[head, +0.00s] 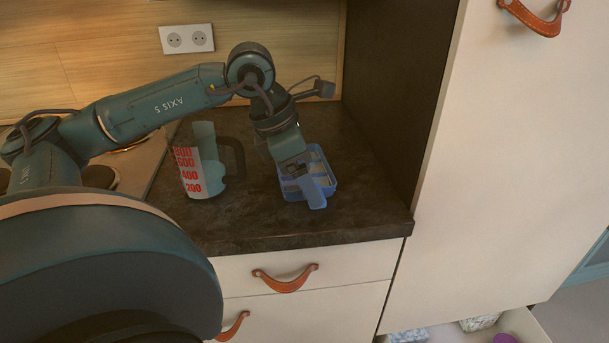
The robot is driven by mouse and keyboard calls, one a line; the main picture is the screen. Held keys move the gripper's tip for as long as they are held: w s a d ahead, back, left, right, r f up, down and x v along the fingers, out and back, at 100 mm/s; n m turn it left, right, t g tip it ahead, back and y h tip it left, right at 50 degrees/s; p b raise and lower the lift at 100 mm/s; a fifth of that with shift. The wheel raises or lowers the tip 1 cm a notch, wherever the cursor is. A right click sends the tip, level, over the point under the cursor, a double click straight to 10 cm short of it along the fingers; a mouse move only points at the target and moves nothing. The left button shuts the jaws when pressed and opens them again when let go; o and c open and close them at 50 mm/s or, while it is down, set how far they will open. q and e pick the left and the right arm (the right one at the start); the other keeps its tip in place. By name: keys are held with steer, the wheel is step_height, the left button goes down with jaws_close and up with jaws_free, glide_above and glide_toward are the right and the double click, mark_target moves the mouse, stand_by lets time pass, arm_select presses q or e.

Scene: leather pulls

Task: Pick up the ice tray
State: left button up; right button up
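The blue ice tray (329,187) sits on the dark countertop, near the tall cabinet side. It has pale compartments. My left gripper (302,178) reaches down over the tray's left and middle part and overlaps it in the picture. The gripper covers part of the tray. A flat blue piece shows at the tray's front by the fingertips. Whether the fingers are closed on the tray is not clear. My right gripper is not in view.
A clear measuring jug (190,174) with red numbers and a dark handle stands left of the tray. The countertop (365,205) is clear right of the tray. A wall socket (187,39) is behind. An open drawer (530,328) with several items is at the bottom right.

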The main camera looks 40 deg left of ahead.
arm_select(q)
steer(key=shift+x, duration=1.4)
steer(key=shift+c, duration=0.4)
steer(key=c, duration=1.3)
